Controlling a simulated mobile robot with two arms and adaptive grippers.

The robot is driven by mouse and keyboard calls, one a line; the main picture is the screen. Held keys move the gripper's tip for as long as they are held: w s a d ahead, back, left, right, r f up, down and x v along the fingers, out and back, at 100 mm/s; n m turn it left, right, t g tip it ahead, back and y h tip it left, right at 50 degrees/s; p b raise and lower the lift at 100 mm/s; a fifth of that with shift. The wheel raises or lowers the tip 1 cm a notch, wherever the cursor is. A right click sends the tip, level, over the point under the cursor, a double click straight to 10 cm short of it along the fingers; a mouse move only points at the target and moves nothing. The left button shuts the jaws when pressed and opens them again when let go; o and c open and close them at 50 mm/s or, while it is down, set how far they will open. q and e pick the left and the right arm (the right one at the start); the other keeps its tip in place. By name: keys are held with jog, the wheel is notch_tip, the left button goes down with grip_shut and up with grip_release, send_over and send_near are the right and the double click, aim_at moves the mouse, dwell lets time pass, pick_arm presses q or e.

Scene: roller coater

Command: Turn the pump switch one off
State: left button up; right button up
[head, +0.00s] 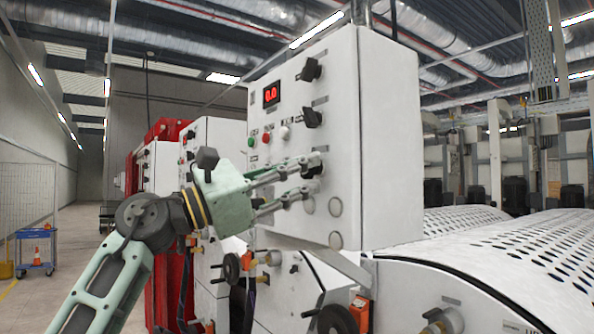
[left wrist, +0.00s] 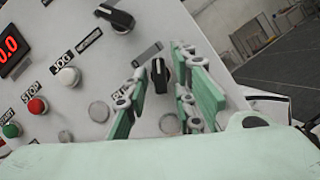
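The pump switch (left wrist: 160,77) is a black rotary knob on the white control panel (head: 336,125), beside a label of which "PU" is readable in the left wrist view. My left gripper (head: 314,176) is at the panel, with one finger on each side of this knob. In the left wrist view the fingers of the left gripper (left wrist: 163,88) stand apart, with visible gaps to the knob. The knob's white mark points roughly up in that view. In the head view the fingers mostly hide the knob. My right gripper is not in view.
Another black knob (head: 312,117) sits above the pump switch, and a higher knob (head: 309,70) is near the red display (head: 271,95). Green, red and white buttons (head: 285,132) are at left. Handwheels (head: 231,268) are below. Perforated rollers (head: 500,250) are at right.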

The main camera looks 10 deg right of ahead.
pick_arm(q)
grip_shut()
jog(key=shift+s+f+n+t+b, duration=0.1)
jog(key=shift+f+n+t+b, duration=0.2)
jog(key=shift+n+t+b, duration=0.6)
jog(key=n+t+b, duration=0.1)
jog(key=n+b, duration=0.3)
jog(key=n+t+y+b, duration=0.1)
jog(key=n+t+b, duration=0.1)
jog(key=n+b, duration=0.2)
jog(key=n+t+y+b, duration=0.1)
jog(key=n+t+b, duration=0.1)
jog(key=n+b, duration=0.3)
jog(key=shift+s+d+f+b, duration=0.1)
jog(key=shift+s+d+b, duration=0.15)
jog(key=shift+b, duration=0.25)
jog(key=shift+r+n+t+y+b, duration=0.3)
jog(key=shift+n+t+y+b, duration=0.35)
jog(key=shift+n+b, duration=0.7)
